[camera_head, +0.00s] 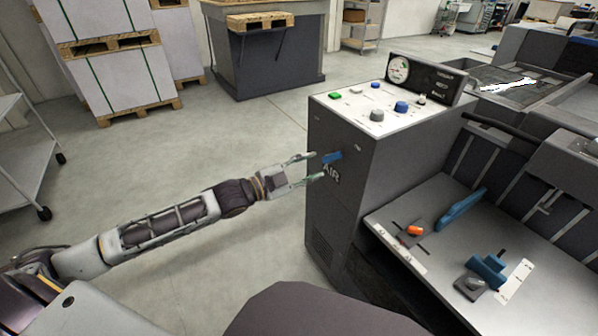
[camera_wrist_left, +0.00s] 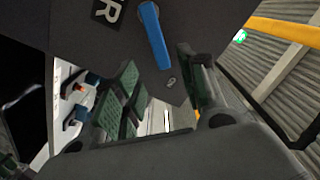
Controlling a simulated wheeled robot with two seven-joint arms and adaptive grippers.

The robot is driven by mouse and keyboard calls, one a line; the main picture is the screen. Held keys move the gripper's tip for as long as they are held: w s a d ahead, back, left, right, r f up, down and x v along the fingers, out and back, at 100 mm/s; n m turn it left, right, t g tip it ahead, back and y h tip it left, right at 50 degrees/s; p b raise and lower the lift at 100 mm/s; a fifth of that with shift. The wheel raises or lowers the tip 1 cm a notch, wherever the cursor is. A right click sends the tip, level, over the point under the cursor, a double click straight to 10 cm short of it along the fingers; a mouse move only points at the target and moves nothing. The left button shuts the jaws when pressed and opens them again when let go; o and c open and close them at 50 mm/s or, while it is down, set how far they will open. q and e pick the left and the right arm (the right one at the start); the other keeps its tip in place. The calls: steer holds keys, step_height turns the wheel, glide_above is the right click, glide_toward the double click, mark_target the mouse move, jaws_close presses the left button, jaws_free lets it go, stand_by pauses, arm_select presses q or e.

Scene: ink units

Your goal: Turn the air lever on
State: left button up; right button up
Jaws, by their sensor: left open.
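The air lever (camera_head: 331,157) is a short blue handle on the dark side of a grey cabinet (camera_head: 330,215), just above the white "AIR" lettering (camera_head: 331,173). It lies slanted, its right end higher in the head view. My left gripper (camera_head: 317,166) reaches in from the left, open, with its fingertips at the lever's left end. In the left wrist view the blue lever (camera_wrist_left: 155,36) lies beyond the open fingers (camera_wrist_left: 163,88), nearer the right finger. I cannot tell whether a finger touches it. My right gripper is not in view.
The cabinet's top panel (camera_head: 345,103) carries coloured buttons, knobs and a gauge (camera_head: 399,68). To the right, a lower machine bed (camera_head: 440,205) holds blue handles and an orange knob (camera_head: 414,230). A shelf cart (camera_head: 22,150) stands at left.

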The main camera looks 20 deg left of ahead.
arm_select(q)
steer(key=shift+v, duration=1.4)
